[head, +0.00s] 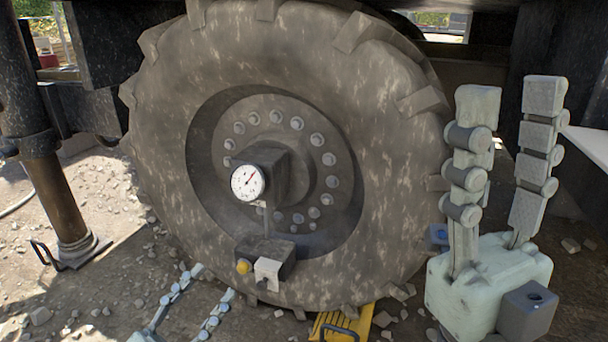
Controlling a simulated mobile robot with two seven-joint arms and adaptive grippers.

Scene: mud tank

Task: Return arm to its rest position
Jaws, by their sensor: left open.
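My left gripper (212,283) shows at the bottom edge, left of the middle. Its two segmented fingers are spread with a clear gap and nothing between them. Its palm and arm are cut off by the frame. My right gripper (512,92) stands large at the right with its fingers pointing up. Its fingers are apart and empty.
A big muddy tyre (390,110) fills the middle, with a ring of bolts around its hub. A yellow wedge (345,325) lies under it at the bottom. A jack-like post (58,200) stands at the left. Gravel ground (105,290) lies open at the lower left.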

